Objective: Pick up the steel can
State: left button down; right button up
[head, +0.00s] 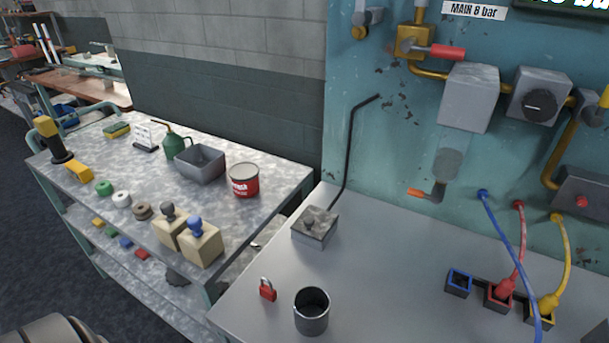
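A dark grey, open-topped steel can (311,320) stands upright on the grey bench (385,265) near its front edge, at the bottom middle of the head view. Its inside looks dark and I see nothing in it. Neither of my grippers shows in this view, and nothing is touching the can.
A red padlock (267,291) stands left of the can, with a grey box (315,228) behind it. Sockets with red (517,240) and yellow hoses and a blue hose (500,235) are at the right. A cluttered speckled table (282,178) adjoins at left, holding a red tin (244,182).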

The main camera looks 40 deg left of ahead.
aim_at(311, 303)
jog(key=k+j+u, duration=0.1)
jog(key=u, duration=0.25)
jog(key=j+u, duration=0.2)
jog(key=u, duration=0.15)
jog(key=j, duration=0.25)
jog(key=k+z, duration=0.05)
